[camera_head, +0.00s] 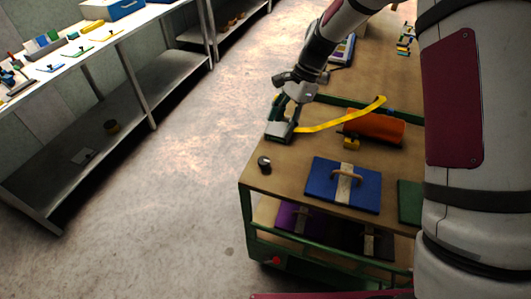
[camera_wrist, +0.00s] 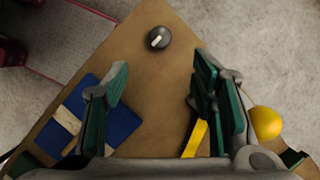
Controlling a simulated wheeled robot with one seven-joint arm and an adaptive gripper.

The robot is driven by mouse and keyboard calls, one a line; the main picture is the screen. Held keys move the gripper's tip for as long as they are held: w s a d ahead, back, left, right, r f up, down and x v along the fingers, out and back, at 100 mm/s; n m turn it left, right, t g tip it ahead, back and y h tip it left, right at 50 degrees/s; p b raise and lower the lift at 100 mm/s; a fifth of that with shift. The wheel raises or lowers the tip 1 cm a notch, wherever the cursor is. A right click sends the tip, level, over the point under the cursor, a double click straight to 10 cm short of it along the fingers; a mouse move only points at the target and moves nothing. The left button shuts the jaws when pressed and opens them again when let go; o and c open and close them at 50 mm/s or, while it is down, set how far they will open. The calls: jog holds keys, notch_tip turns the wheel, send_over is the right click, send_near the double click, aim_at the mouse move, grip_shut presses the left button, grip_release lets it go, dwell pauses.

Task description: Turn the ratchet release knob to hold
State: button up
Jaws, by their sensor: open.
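A small dark round knob (camera_head: 264,163) stands on the brown cart top (camera_head: 290,170) near its left front corner. In the wrist view the knob (camera_wrist: 159,38) shows a pale marker line on its top, slanting up to the right. Its hold marking cannot be made out. My gripper (camera_head: 279,131) is over the cart's left edge, behind the knob in the head view. In the wrist view my gripper (camera_wrist: 161,80) is open, with its green-padded fingers apart and nothing between them. The knob lies beyond the fingertips, roughly midway between them.
A blue board (camera_head: 331,187) with a handle lies right of the knob. A yellow strip (camera_head: 335,124) and an orange roll (camera_head: 374,128) lie behind. A green piece (camera_head: 409,196) lies further right. A purple board (camera_head: 297,219) sits on the lower shelf. Bare cart top surrounds the knob.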

aim_at(264, 160)
jog(key=p+x, duration=0.2)
jog(key=x, duration=1.2)
jog(key=shift+p, duration=0.3)
jog(key=shift+c, duration=0.4)
jog(key=c, duration=1)
